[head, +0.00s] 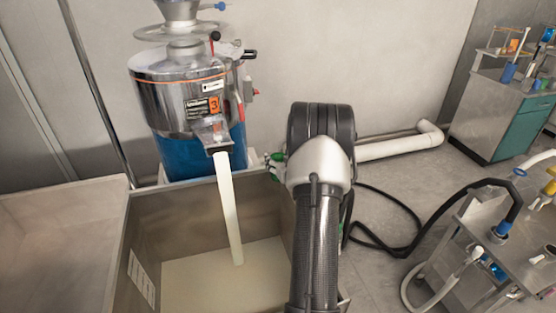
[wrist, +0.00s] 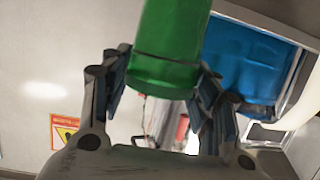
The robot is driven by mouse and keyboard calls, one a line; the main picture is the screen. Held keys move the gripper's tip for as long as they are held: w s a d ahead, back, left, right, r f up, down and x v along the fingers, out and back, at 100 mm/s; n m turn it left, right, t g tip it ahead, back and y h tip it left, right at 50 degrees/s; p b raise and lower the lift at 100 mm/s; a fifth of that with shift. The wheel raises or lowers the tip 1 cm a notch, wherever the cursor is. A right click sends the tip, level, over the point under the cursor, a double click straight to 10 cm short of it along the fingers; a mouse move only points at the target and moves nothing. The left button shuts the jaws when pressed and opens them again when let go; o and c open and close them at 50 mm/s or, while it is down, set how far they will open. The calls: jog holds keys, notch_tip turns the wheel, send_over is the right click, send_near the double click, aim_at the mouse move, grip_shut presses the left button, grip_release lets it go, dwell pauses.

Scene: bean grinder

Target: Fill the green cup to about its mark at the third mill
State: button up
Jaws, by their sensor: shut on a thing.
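The third mill (head: 180,80) is a steel drum with an orange "3" label and a blue lower part. A pale stream (head: 229,205) runs from its spout (head: 213,146) down into a steel bin (head: 262,215). The green cup (wrist: 168,45) fills the gap between the fingers of my gripper (wrist: 163,80) in the wrist view, and the gripper is shut on it. A thin dark line rings the cup. In the head view only green bits of the cup (head: 275,158) show, right of the stream and apart from it. My arm hides the rest, and the cup's inside is not visible.
The bin's pale contents (head: 200,280) lie below the stream. A pipe (head: 395,145) and a black hose (head: 400,240) are on the right. A metal cart (head: 500,235) stands at the right front, a teal cabinet (head: 520,125) behind it.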

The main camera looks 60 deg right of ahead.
jog(key=w+a, duration=0.7)
jog(key=a, duration=0.1)
jog(key=shift+a+p, duration=0.4)
jog(key=shift+p, duration=0.05)
jog(key=shift+w, duration=0.1)
